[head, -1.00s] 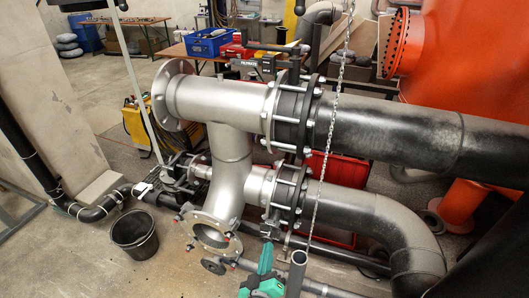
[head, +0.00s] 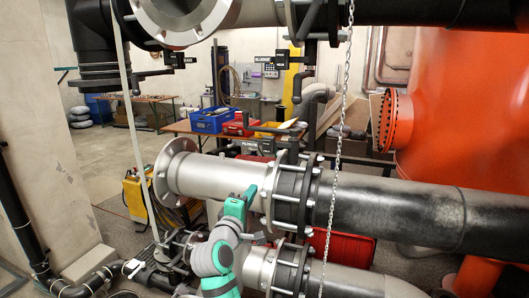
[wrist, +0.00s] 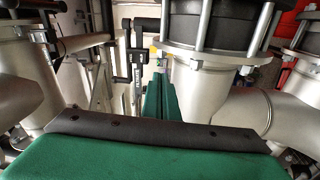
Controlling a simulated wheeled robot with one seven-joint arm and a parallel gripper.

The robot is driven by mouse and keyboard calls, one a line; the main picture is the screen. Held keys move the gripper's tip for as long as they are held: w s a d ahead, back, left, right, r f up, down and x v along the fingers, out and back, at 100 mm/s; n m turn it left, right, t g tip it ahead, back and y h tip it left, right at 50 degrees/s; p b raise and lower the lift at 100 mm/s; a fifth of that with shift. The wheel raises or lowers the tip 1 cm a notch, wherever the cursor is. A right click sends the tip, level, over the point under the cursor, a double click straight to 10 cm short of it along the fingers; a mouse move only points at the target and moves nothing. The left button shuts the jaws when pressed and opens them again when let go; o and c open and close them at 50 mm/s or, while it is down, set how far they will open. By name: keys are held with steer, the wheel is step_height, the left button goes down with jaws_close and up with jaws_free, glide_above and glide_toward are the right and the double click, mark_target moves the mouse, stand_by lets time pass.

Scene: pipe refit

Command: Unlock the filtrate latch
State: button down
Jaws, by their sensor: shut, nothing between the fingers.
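The filtrate sign (head: 256,147) is a small dark plate, partly readable in the head view, above the grey flanged pipe. A black lever bar (head: 268,129) lies across just above it, by the black valve flange. In the wrist view a black bent lever (wrist: 137,50) shows ahead and left of the fingers, with a small lettered plate beside it. Which part is the latch, I cannot tell. My gripper (head: 251,192) has green fingers, shut and empty, in front of the grey pipe and below the sign. The fingers also show in the wrist view (wrist: 161,97), apart from the lever.
The grey pipe (head: 195,177) and its bolted black flange (head: 292,195) stand close to my gripper. A hanging chain (head: 335,150) crosses the view on the right. Sludge (head: 265,60) and other signed valves are higher up. A table with a blue crate (head: 212,119) stands behind.

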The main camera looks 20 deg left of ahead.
mark_target(268, 144)
step_height(268, 144, up, 7)
steer(key=h, duration=0.1)
steer(key=shift+w+a+r+t, duration=0.2)
steer(key=shift+a+t, duration=0.1)
steer(key=shift+a, duration=0.1)
steer(key=shift+f, duration=0.1)
steer(key=w, duration=0.4)
steer(key=w+r, duration=0.1)
steer(key=w, duration=0.9)
steer(key=shift+d+r, duration=0.25)
steer(key=shift+r, duration=0.05)
